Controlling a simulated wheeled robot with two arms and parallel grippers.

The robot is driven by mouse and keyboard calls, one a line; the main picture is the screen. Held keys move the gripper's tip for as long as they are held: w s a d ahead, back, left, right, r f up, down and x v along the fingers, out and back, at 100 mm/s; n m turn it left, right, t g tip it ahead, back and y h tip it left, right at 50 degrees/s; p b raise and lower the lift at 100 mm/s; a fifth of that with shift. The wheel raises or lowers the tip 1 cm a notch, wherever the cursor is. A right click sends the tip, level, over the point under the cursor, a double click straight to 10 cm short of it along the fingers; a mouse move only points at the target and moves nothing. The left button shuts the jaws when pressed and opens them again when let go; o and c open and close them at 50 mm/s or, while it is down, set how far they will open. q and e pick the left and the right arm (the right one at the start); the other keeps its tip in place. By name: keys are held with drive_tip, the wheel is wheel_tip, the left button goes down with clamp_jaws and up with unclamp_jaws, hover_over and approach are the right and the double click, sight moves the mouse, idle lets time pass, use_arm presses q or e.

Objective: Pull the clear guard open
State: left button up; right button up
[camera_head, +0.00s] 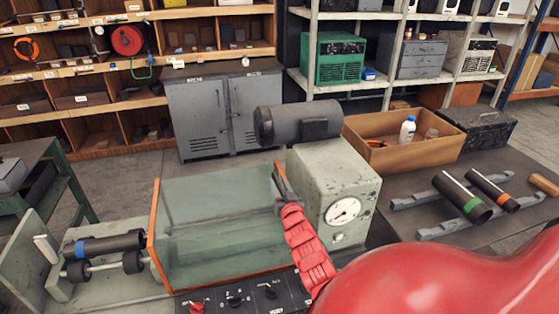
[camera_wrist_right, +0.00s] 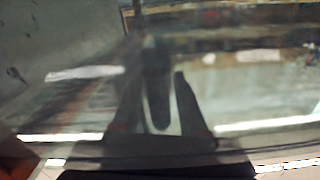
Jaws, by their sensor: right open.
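The clear guard (camera_head: 205,230) is a see-through box with orange edges on the machine, left of the pale green housing (camera_head: 335,180) with a dial. Its right end meets or lies close to the housing; I cannot tell which. My right gripper (camera_head: 282,185) is open at the guard's right end, beside the housing. Contact with the guard is unclear. In the right wrist view the two dark fingers (camera_wrist_right: 162,100) stand apart, with the blurred, glassy guard (camera_wrist_right: 240,100) across the picture. My left gripper is not in view.
A dark pipe (camera_head: 105,245) lies on rollers at the machine's left. A control panel (camera_head: 240,298) with knobs is in front. The dark motor (camera_head: 298,125) sits behind the housing. A table (camera_head: 405,215) at right holds pipes and a cardboard box (camera_head: 400,155).

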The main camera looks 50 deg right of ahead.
drive_tip(key=shift+r, duration=0.1)
drive_tip(key=b+v, duration=0.1)
drive_tip(key=v, duration=0.4)
drive_tip(key=b+v, duration=0.2)
drive_tip(key=v, duration=0.3)
drive_tip(key=shift+s+a+f, duration=0.1)
drive_tip(key=shift+s+f, duration=0.1)
drive_tip(key=shift+s, duration=0.1)
drive_tip(key=v, duration=0.6)
drive_tip(key=shift+s+a+r, duration=0.2)
drive_tip(key=shift+s, duration=0.15)
